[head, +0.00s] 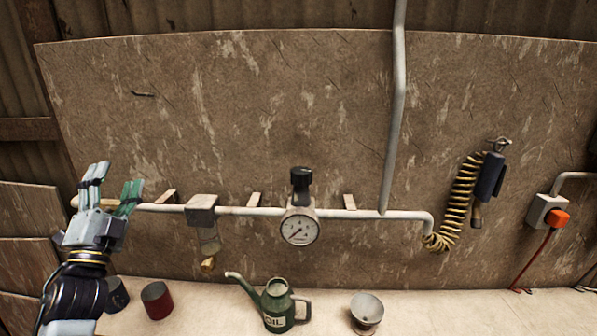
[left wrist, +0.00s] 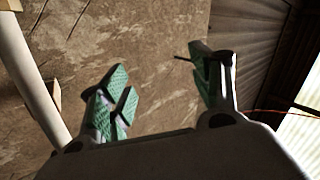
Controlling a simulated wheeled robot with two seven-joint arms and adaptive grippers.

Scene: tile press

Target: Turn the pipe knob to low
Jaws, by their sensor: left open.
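A black knob (head: 301,182) stands on top of a round white gauge (head: 299,227) on the white horizontal pipe (head: 250,211), in the middle of the head view. The gauge's needle shows, but its markings are too small to read. My left gripper (head: 113,184) is open and empty in front of the pipe's left end, well to the left of the knob. In the left wrist view, the open fingers (left wrist: 165,88) point at the board with nothing between them. The knob does not show in the left wrist view. My right gripper is not in view.
A grey box (head: 202,210) sits on the pipe between my left gripper and the gauge. A green oil can (head: 279,308), a funnel (head: 366,312) and a red tin (head: 157,300) stand on the bench below. A coiled hose (head: 462,200) hangs at right.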

